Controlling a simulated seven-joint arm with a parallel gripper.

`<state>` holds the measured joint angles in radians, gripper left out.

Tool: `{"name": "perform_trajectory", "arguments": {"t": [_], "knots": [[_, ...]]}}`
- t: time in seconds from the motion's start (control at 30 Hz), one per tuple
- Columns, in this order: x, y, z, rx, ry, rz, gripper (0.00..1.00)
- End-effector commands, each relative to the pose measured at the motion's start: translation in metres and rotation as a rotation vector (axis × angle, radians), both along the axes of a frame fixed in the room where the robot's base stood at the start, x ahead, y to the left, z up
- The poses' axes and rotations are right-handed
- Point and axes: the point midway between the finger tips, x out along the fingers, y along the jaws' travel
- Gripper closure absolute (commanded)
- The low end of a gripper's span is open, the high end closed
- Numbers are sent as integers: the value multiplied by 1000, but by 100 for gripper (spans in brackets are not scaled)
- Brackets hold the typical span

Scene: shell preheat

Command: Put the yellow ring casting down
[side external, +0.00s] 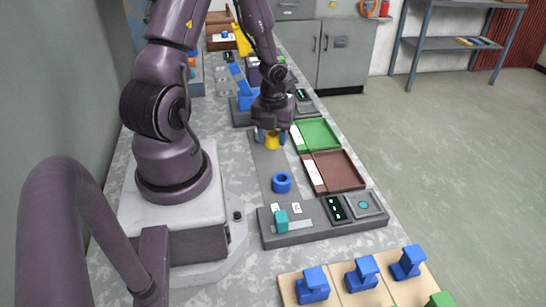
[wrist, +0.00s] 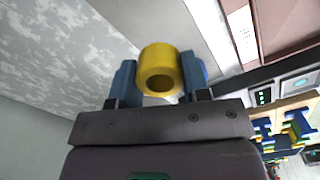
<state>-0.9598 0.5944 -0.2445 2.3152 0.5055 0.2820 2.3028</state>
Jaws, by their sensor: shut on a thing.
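The yellow ring casting (side external: 272,142) is between the fingers of my gripper (side external: 270,136), over the far part of a long grey strip (side external: 268,165) on the bench. In the wrist view the yellow ring (wrist: 160,52) sits between the two blue fingers of my gripper (wrist: 158,78), its round hole showing. The gripper is shut on it. I cannot tell whether the ring touches the strip. A blue ring (side external: 282,184) lies apart on the nearer part of the strip; in the wrist view a bit of blue shows behind the right finger.
A green tray (side external: 318,134) and a brown tray (side external: 338,172) lie right of the strip. A grey control panel (side external: 310,231) with a teal slider (side external: 281,219) crosses its near end. Blue fixtures (side external: 362,275) stand in front. The strip between the rings is clear.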

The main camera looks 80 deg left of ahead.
Motion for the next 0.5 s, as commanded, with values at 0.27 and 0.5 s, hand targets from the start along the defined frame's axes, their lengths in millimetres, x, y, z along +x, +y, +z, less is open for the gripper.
{"name": "perform_trajectory", "arguments": {"t": [0.27,0.5], "knots": [[0,-1,-33,-1,0,-2,82],[0,0,-60,1,0,0,82]]}}
